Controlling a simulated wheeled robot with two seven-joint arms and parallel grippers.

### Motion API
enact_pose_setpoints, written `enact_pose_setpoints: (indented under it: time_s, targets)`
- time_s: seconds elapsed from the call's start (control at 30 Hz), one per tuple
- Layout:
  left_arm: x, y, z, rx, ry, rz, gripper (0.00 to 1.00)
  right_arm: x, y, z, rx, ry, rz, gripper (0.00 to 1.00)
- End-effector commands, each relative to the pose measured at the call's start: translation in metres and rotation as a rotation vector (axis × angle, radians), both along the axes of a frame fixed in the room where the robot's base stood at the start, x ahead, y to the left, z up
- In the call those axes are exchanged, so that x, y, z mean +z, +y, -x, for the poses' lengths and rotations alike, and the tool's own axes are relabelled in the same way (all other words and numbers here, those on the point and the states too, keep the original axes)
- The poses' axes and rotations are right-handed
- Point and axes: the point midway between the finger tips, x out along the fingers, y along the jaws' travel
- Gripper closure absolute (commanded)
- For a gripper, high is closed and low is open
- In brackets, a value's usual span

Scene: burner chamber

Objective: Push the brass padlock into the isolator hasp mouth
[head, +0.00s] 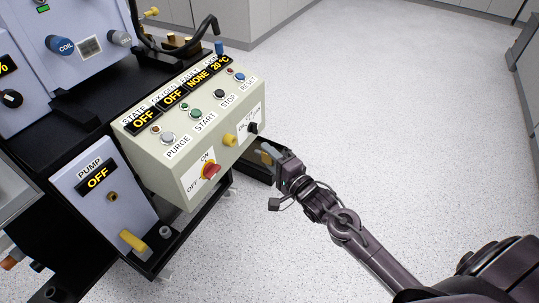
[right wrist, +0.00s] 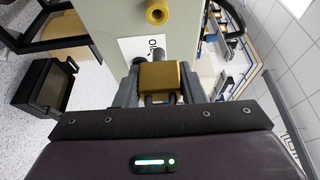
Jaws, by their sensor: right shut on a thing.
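My right gripper (head: 270,151) is just off the right end of the cream control box. In the right wrist view its fingers (right wrist: 160,84) are shut on the brass padlock (right wrist: 160,76), one finger on each side. The padlock's shackle end is hard to make out. In the head view the padlock (head: 265,157) is a small brass patch at the fingertips. The red isolator handle (head: 210,171) is on the box front, on a white ON/OFF plate, left of my gripper. I cannot clearly make out the hasp mouth. My left gripper is not in view.
The control box (head: 150,128) carries several buttons and displays. A yellow knob (head: 229,140) sticks out between the isolator and a black selector knob (head: 252,127); a yellow knob also shows in the right wrist view (right wrist: 157,12). A pump box (head: 98,190) stands left. The speckled floor at right is clear.

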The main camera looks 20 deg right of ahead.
Motion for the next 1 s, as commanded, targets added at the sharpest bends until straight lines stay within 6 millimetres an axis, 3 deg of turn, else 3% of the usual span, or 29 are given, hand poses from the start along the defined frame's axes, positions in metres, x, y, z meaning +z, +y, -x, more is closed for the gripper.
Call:
enact_pose_setpoints:
  time_s: [0.6,1.0]
  targets:
    - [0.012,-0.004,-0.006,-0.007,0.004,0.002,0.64,0.000,0.031,-0.041,0.000,-0.002,-0.001,1.00]
    - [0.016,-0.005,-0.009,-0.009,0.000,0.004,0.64,0.000,0.036,-0.046,0.001,-0.001,0.001,1.00]
